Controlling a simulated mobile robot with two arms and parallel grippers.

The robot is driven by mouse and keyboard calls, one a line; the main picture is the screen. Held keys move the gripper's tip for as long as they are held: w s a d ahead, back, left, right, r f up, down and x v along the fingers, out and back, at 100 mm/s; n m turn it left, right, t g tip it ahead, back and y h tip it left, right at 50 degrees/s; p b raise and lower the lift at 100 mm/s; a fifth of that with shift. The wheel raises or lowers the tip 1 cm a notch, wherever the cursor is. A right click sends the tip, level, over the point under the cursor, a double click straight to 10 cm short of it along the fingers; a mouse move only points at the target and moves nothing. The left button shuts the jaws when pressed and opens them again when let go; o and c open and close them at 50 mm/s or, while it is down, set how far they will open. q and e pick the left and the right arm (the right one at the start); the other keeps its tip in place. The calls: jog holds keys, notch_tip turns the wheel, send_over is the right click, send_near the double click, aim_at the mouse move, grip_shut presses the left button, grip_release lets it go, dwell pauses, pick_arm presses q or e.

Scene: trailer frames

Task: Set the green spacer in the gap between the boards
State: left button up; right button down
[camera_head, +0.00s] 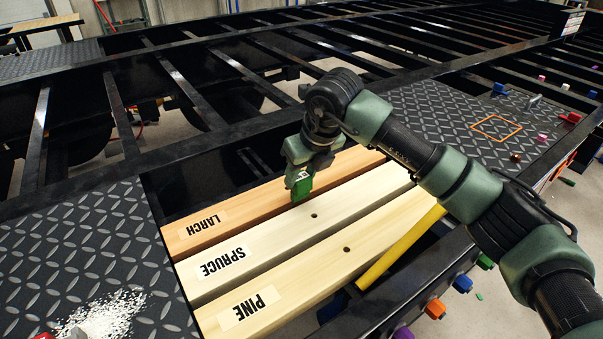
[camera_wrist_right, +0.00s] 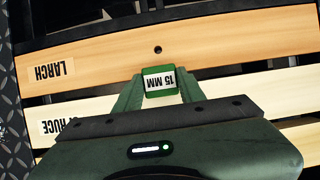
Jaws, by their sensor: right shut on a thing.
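My right gripper (camera_head: 303,178) is shut on the green spacer (camera_head: 301,190), a small block. In the wrist view, its white label reads "15 MM" and it sits between the fingertips of my right gripper (camera_wrist_right: 159,84). The larch board (camera_head: 255,213), spruce board (camera_head: 270,237) and pine board (camera_head: 320,266) lie side by side with dark gaps. The spacer appears over the larch board's edge beside the larch–spruce gap; its exact height is unclear. My left gripper is not in view.
A yellow bar (camera_head: 398,250) runs beside the pine board. Tread plates (camera_head: 90,250) flank the boards, with white grains (camera_head: 105,316) at left. Open frame bays lie behind.

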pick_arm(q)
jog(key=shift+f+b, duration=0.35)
pick_arm(e)
jog(key=shift+f, duration=0.45)
pick_arm(q)
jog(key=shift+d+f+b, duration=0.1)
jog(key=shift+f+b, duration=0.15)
jog(key=shift+b, duration=0.3)
pick_arm(e)
jog(key=shift+s+d+f, duration=0.15)
jog(key=shift+d+f, duration=0.15)
jog(key=shift+f, duration=0.25)
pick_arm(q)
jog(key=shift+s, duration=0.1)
pick_arm(e)
jog(key=shift+r, duration=0.2)
jog(key=shift+a, duration=0.3)
